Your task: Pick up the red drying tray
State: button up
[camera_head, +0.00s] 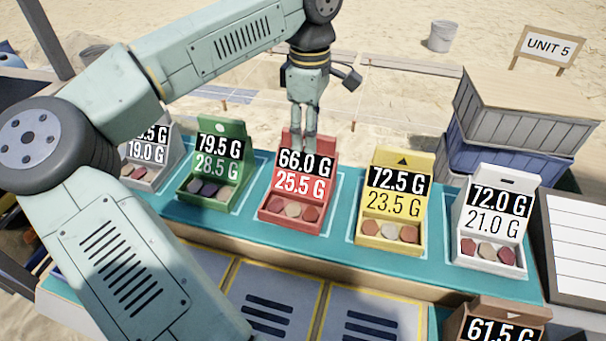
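The red drying tray (270,210) stands on the teal table, in the middle of a row of trays. Its upright back panel reads 66.0 G and 25.5 G, and several small round pieces lie in its front. My gripper (304,142) points down at the top edge of the red tray's back panel. The fingers look close together, and their tips overlap the panel in this view. I cannot tell whether they are touching or gripping the panel.
A green tray (217,126) stands left of the red one, a yellow tray (403,157) right. White trays stand at both ends. A brown tray (476,323) is at the front right. Crates (520,118) stand behind right. Marked grey panels (270,292) lie in front.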

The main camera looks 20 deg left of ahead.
jog(key=shift+f, duration=0.85)
jog(key=shift+c, duration=0.2)
grip_shut()
